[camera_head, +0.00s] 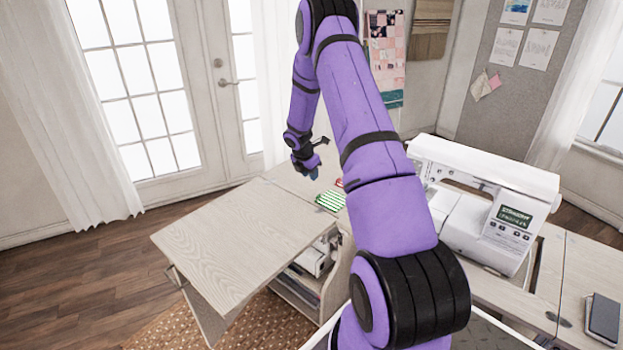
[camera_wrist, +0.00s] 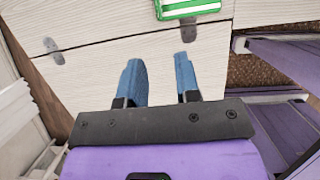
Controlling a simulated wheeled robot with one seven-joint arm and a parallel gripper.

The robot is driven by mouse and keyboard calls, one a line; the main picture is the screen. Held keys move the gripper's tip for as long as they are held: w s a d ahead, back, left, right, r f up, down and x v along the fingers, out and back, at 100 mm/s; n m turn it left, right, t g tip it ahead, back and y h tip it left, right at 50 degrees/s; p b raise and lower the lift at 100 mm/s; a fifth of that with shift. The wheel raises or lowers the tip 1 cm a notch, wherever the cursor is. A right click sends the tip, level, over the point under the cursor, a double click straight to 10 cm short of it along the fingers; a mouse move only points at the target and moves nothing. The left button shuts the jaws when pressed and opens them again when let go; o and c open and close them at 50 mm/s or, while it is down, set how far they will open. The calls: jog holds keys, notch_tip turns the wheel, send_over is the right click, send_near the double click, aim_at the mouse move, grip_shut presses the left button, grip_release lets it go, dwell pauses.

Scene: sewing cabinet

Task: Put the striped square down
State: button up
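The striped square (camera_head: 331,201) is green and white and lies on the pale wooden cabinet top, left of my arm in the head view. In the wrist view, part of the striped square (camera_wrist: 190,7) shows at the top edge; the rest is out of frame. My gripper (camera_wrist: 159,62) has two blue fingers, apart with nothing between them. The square is beyond the fingertips, apart from them. In the head view my gripper (camera_head: 311,174) is small, just up and left of the square.
A red piece (camera_head: 339,183) lies behind the square, partly hidden by my arm. A white sewing machine (camera_head: 490,205) stands right of my arm. A pale leaf (camera_head: 235,240) extends left with bare surface. A dark phone-like object (camera_head: 604,316) lies far right.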

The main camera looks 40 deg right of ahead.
jog(key=s+a+r+m+t, duration=0.1)
jog(key=s+a+r+m, duration=0.2)
jog(key=a+r, duration=0.55)
jog(key=s+a+r+m+t, duration=0.1)
jog(key=s+a+r+m, duration=0.3)
jog(key=r, duration=0.8)
jog(key=s+a+r+m, duration=0.1)
jog(key=a+r+m, duration=0.1)
jog(key=a+r, duration=0.7)
jog(key=s+a+r+m+t+y, duration=0.1)
jog(key=s+a+r+m, duration=0.2)
jog(key=s, duration=0.6)
jog(key=s+a+r+m+t+y, duration=0.1)
jog(key=s+a+r+m, duration=0.2)
jog(key=s+a, duration=0.4)
jog(key=s+a+r+m+t+y, duration=0.1)
jog(key=s+a+r+m, duration=0.2)
jog(key=s, duration=0.8)
jog(key=a+r, duration=0.1)
jog(key=a, duration=0.1)
jog(key=shift+a+r+m+y, duration=0.2)
jog(key=shift+a+m+y, duration=0.15)
jog(key=shift+m+y, duration=0.05)
jog(key=shift+w, duration=0.1)
